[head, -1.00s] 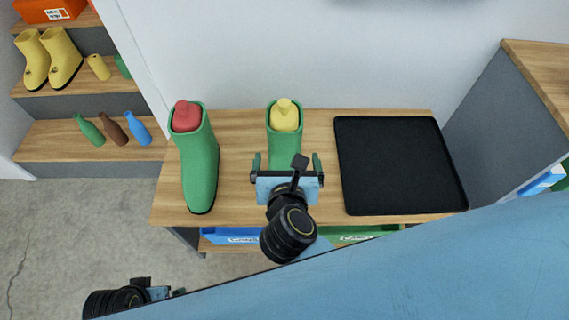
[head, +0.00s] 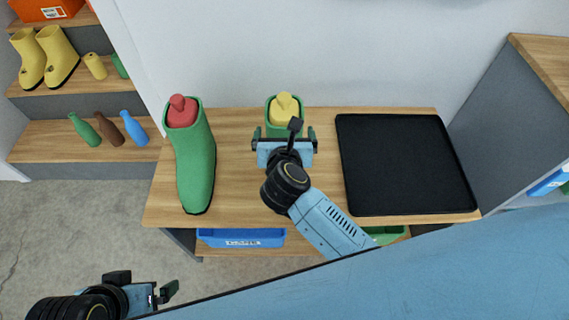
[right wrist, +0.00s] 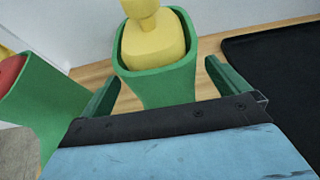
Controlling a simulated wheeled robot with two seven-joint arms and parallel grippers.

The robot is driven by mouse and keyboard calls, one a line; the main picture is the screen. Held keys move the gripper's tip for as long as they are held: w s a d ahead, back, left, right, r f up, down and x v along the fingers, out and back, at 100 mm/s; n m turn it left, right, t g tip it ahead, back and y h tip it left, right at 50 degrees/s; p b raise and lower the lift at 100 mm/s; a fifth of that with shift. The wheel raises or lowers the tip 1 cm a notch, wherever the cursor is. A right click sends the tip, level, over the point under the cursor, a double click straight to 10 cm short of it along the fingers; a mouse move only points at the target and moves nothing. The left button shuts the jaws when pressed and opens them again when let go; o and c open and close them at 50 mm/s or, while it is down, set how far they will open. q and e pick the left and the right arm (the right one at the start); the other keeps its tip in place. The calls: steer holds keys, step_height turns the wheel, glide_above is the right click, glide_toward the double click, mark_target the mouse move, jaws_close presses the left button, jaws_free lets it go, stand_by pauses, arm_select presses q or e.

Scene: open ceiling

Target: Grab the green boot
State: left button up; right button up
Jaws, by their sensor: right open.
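Two green boots stand on the wooden bench. The left boot (head: 194,165) has a red bottle (head: 181,111) in its opening. The right boot (head: 271,119) has a yellow bottle (head: 285,108) in it; its lower part is hidden behind my right gripper (head: 284,134). In the right wrist view, that boot (right wrist: 162,86) is straight ahead, with the yellow bottle (right wrist: 152,42) upright inside. My right gripper (right wrist: 160,78) is open, with one finger to each side of the boot's shaft and gaps visible. My left gripper (head: 160,295) is low at the left, away from the bench.
A black tray (head: 405,165) lies on the bench (head: 238,185) to the right. A blue bin (head: 240,238) and a green bin (head: 386,235) sit below. A shelf at the left holds yellow boots (head: 45,56) and several bottles. A grey wall closes the back.

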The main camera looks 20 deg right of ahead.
steer(key=shift+w, duration=0.15)
steer(key=c, duration=1.4)
steer(key=shift+c, duration=0.5)
steer(key=shift+r, duration=0.1)
